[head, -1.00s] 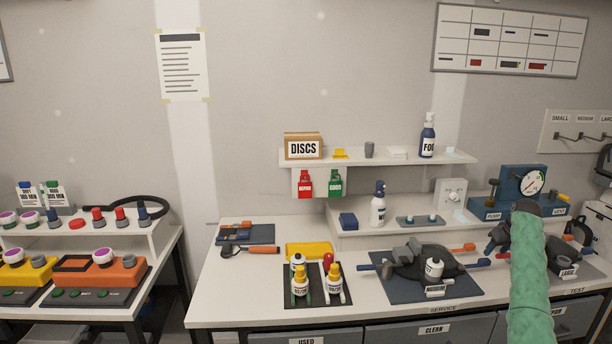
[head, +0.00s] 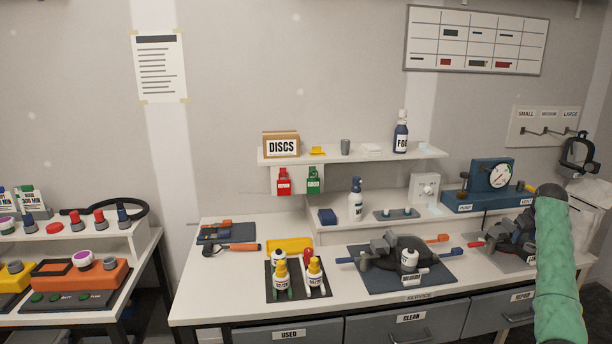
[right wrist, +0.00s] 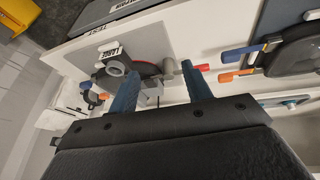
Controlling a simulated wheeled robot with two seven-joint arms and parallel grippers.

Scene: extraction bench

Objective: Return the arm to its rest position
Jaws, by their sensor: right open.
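My right arm in its green sleeve (head: 558,270) comes up from the lower right of the head view, in front of the right end of the bench. In the right wrist view my right gripper (right wrist: 160,72) is open, with two blue fingers spread apart and nothing held between them. The fingers point toward the bench and the grey mat labelled LARGE (right wrist: 93,60), with a dark clamp-like device (right wrist: 145,70) beyond them. In the head view the sleeve partly hides this device (head: 515,232). My left gripper is not in view.
The blue gauge unit (head: 478,200) stands behind the right part of the bench. The medium device's mat (head: 375,282) lies to the left, with a dark tray (head: 298,292) of bottles further left. A wall rack (head: 545,127) is at right. Bare bench top shows at the left (head: 205,285).

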